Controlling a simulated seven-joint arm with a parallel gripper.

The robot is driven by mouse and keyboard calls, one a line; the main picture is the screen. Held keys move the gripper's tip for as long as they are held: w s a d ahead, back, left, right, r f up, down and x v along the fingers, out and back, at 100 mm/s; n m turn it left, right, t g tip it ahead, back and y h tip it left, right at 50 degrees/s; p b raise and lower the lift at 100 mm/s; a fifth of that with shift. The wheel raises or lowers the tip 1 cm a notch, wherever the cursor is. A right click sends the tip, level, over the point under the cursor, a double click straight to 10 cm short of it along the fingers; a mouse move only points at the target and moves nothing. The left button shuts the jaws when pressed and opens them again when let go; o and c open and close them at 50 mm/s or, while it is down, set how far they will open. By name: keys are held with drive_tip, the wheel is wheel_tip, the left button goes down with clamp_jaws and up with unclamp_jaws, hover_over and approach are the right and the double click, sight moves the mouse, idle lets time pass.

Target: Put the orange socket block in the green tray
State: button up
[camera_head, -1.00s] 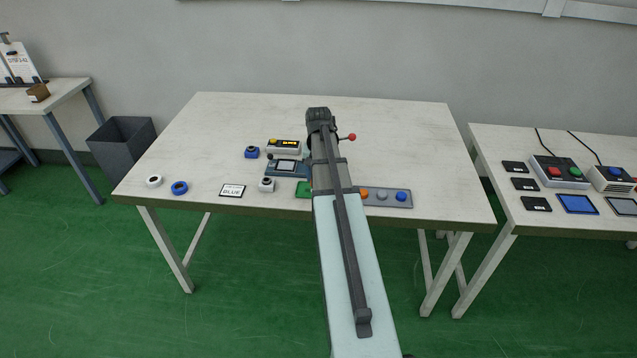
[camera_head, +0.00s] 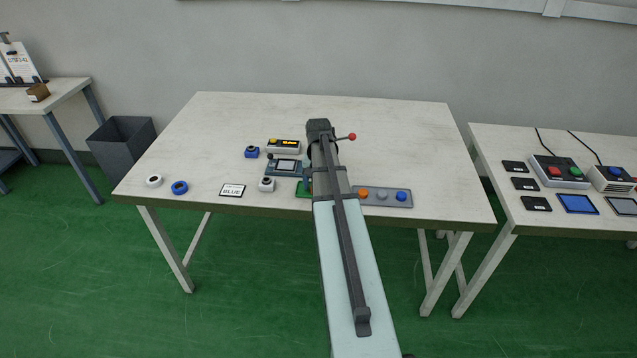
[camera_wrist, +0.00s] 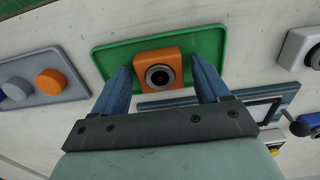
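In the wrist view the orange socket block (camera_wrist: 145,82), with a dark round socket on its face, sits within the green tray (camera_wrist: 205,42). My gripper (camera_wrist: 160,68) is open, with one blue finger on each side of the block. The right finger shows a small gap to the block; the left fingertip is close beside it, and I cannot tell whether it touches. In the head view only a corner of the green tray (camera_head: 303,190) shows beside my arm, and the block is hidden.
A grey panel (camera_head: 382,197) with orange, grey and blue knobs lies right of the tray. A white socket block (camera_head: 267,185), a blue socket block (camera_head: 252,152), a screen device (camera_head: 287,167) and a BLUE card (camera_head: 232,191) lie left. A red-knobbed lever (camera_head: 351,137) stands behind. The table's right side is clear.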

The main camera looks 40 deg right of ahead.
drive_tip(key=shift+r, duration=0.15)
wheel_tip(320, 180, up, 12)
drive_tip(key=shift+r, duration=0.1)
idle(0.7)
idle(1.9)
